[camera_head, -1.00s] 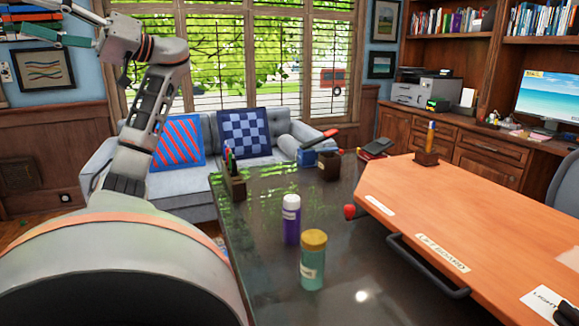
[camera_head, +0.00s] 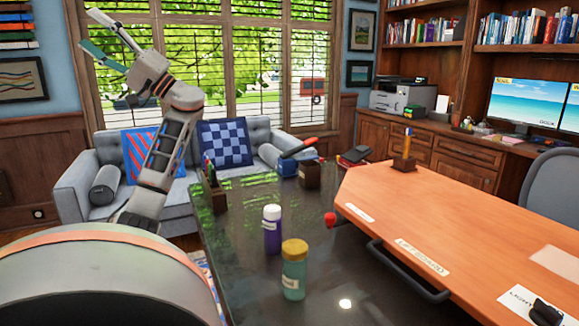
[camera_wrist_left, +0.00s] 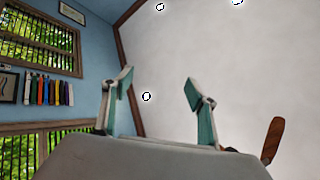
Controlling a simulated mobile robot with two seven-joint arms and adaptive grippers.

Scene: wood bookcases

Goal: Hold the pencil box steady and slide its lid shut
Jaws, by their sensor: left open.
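I cannot pick out a pencil box with a sliding lid for certain in these views. A dark wooden holder with pens (camera_head: 214,197) stands on the glossy dark table (camera_head: 235,250). A small dark box (camera_head: 310,176) stands farther back. My left gripper (camera_head: 88,29) is raised high at the upper left in front of the window, well away from the table. Its teal fingers are spread and empty. In the left wrist view the open fingers (camera_wrist_left: 158,83) face the ceiling and wall. My right gripper is not in view.
A purple bottle (camera_head: 272,233) and a teal jar with a yellow lid (camera_head: 294,275) stand on the near part of the table. An orange board (camera_head: 460,215) with a black handle (camera_head: 405,270) fills the right. A sofa (camera_head: 85,175) stands behind.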

